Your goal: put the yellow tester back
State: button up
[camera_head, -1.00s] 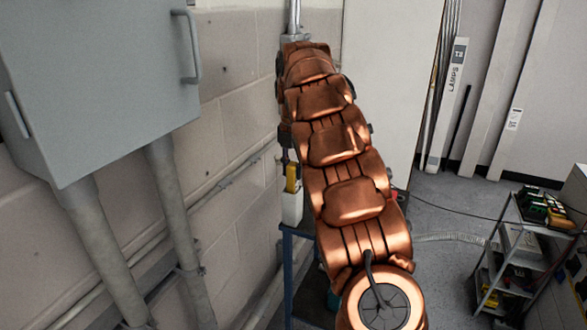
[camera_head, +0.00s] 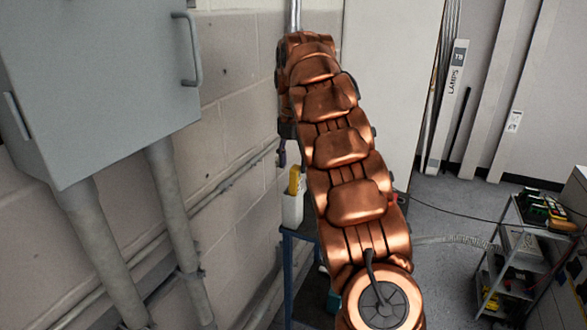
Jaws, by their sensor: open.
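The yellow tester (camera_head: 294,179) stands upright in a white holder (camera_head: 292,208), with its upper part showing above the rim. My gripper (camera_head: 282,157) shows only as a small dark piece at the left edge of my copper-coloured arm. It is above and slightly left of the tester, looks apart from it, and is open. My arm hides the rest of the gripper and may cover the right side of the tester and holder.
The holder sits on a blue stand (camera_head: 289,240) near the block wall. A grey cabinet (camera_head: 95,75) juts out at left, with thick pipes below.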

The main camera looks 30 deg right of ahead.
notch_tip(320, 180, up, 9)
jog(key=p, duration=0.7)
jog(key=shift+r, duration=0.2)
jog(key=s+a+f+m+g, duration=0.1)
jog(key=s+a+f+m, duration=0.2)
jog(key=s+a+m, duration=1.15)
jog(key=s+a+f+m, duration=0.3)
jog(key=s, duration=0.4)
jog(key=s+a+f+m, duration=0.3)
jog(key=s+f, duration=0.1)
jog(key=s, duration=0.4)
jog(key=s+a+f+m+g, duration=0.1)
jog(key=s+a+f+m, duration=0.2)
jog(key=s, duration=0.5)
jog(key=shift+s+a+f+m, duration=0.25)
jog(key=shift+a+f+m, duration=0.1)
jog(key=shift+a+f, duration=0.15)
